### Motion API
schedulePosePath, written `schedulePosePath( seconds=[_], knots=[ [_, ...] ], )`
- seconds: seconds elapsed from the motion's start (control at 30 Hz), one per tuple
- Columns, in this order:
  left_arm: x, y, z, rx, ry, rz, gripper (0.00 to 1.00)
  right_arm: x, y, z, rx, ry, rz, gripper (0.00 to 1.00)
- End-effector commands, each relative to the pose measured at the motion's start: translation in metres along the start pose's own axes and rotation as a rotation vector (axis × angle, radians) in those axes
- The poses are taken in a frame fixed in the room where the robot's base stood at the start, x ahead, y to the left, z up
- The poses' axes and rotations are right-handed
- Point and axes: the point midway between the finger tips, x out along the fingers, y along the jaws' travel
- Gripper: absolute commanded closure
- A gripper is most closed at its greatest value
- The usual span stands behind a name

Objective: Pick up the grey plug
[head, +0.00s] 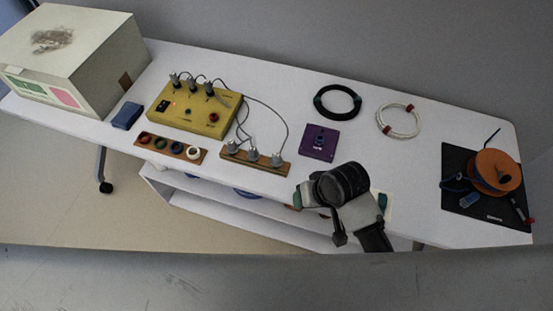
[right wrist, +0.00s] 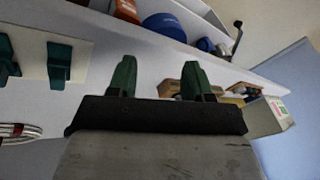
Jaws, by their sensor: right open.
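Several grey plugs show in the head view. Grey plugs (head: 277,159) stand in a row on a wooden strip (head: 235,155) at the table's front edge, with dark cables running toward the yellow box. More grey plugs (head: 209,89) stand on the yellow box (head: 165,113). My right gripper (head: 303,194) is at the table's front edge, right of the wooden strip and apart from the plugs. In the right wrist view its green fingers (right wrist: 158,80) are spread with nothing between them. My left gripper is out of view.
A purple box (head: 319,153) sits behind my right gripper. A black cable coil (head: 337,101) and a white coil (head: 399,120) lie farther back. An orange reel (head: 495,172) rests on a black mat at right. A rack of rings (head: 171,147) stands left of the plug strip. A shelf lies below.

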Motion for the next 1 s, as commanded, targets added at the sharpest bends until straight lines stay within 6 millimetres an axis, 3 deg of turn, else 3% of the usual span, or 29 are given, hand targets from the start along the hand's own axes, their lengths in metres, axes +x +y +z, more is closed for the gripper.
schedulePosePath(
  seconds=[0.03, 0.23, 0.5, 0.73, 1.0],
  knots=[
    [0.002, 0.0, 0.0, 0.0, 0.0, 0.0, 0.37, -0.001, -0.016, -0.021, -0.011, -0.01, -0.019, 0.5],
    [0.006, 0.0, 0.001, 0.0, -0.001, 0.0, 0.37, -0.012, -0.065, -0.074, -0.017, -0.122, -0.005, 0.5],
    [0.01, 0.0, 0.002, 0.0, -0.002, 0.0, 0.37, -0.041, -0.079, -0.124, 0.035, -0.218, 0.192, 0.5],
    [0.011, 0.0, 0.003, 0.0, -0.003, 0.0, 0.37, -0.048, -0.076, -0.136, 0.073, -0.234, 0.276, 0.5],
    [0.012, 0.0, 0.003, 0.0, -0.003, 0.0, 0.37, -0.011, -0.066, -0.127, 0.074, -0.234, 0.276, 0.5]
  ],
)
